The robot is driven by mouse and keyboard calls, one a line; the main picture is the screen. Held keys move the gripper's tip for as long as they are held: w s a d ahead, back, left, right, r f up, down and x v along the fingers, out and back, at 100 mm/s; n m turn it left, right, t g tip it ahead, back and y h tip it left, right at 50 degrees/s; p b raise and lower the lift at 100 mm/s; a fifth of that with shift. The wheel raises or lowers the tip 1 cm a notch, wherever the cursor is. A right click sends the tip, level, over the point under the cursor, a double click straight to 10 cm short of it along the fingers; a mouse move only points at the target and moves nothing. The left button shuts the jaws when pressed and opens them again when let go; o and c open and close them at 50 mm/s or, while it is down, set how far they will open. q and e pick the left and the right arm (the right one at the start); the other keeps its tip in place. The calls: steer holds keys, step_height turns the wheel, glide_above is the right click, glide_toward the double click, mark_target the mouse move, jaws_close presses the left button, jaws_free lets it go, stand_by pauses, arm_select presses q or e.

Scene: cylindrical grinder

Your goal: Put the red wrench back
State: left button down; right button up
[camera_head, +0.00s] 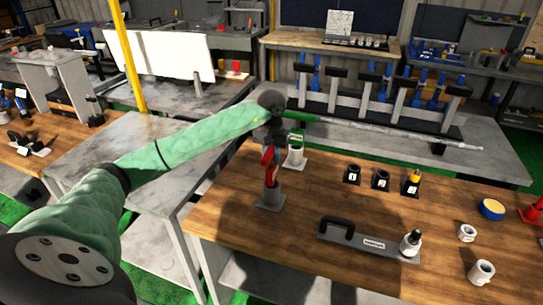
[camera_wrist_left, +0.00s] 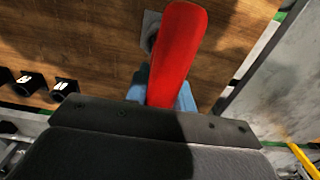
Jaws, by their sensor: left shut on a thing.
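The red wrench (camera_head: 269,163) is upright below my left gripper (camera_head: 272,138), above the grey cylindrical holder (camera_head: 271,194) near the wooden table's left edge. In the left wrist view its red handle (camera_wrist_left: 179,50) stands out between the blue fingers of my left gripper (camera_wrist_left: 162,95), which is shut on it. There the grey holder (camera_wrist_left: 150,32) shows partly, beside and behind the handle. I cannot tell whether the wrench's lower end is inside the holder. My right gripper is in neither view.
A white holder with a green label (camera_head: 295,152) stands just behind. Small black holders (camera_head: 382,180), a black-handled grey plate (camera_head: 365,240) and white rings (camera_head: 481,272) are on the wooden table (camera_head: 300,215). Bare wood lies right of the grey holder.

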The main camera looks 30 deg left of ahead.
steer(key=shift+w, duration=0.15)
arm_select(q)
steer(key=c, duration=1.2)
jaws_free()
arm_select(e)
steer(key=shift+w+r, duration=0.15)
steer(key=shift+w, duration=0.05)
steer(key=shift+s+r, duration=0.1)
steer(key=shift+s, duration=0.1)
